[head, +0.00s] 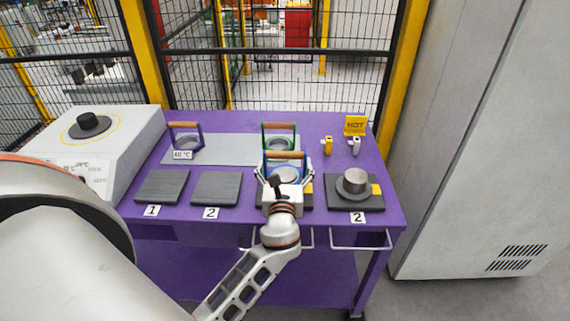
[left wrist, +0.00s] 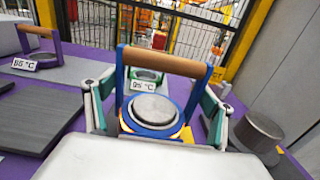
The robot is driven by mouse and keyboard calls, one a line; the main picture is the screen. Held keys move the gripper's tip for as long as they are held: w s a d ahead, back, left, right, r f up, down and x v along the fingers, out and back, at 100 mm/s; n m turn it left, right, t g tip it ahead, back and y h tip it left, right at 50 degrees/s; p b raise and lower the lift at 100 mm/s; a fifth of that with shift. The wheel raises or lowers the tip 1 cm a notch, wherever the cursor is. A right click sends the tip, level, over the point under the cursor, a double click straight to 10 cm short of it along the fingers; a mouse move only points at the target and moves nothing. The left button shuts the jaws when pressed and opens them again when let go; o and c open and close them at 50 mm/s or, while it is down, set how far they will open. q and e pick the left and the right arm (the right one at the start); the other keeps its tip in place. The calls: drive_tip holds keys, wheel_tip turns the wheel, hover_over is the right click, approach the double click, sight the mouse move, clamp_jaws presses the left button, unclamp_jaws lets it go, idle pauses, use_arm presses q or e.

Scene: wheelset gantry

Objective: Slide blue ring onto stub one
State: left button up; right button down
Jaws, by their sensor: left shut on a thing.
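The blue ring (head: 284,157) has a blue frame with a wooden handle; it also shows in the left wrist view (left wrist: 140,129). My left gripper (head: 284,178) is shut on it, with one finger on each side of the frame in the left wrist view (left wrist: 157,112). The round grey top of a stub (left wrist: 156,107), left of the stub marked 2, shows inside the ring's opening. The ring looks lined up around this top; how far down it sits cannot be told. The stub's base and number are mostly hidden by my gripper. My right gripper is not in view.
Stub two (head: 354,182) stands just right. A green ring (head: 280,142) is behind and a purple ring (head: 186,142) at back left. Two dark pads (head: 216,188) lie left, beside a white heater (head: 95,143). A yellow sign (head: 355,125) stands at back right.

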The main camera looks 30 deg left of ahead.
use_arm(q)
drive_tip(key=shift+f+b, duration=0.4)
drive_tip(key=shift+f, duration=0.2)
drive_tip(key=o, duration=1.5)
drive_tip(key=shift+f, duration=0.1)
drive_tip(key=v, duration=1.2)
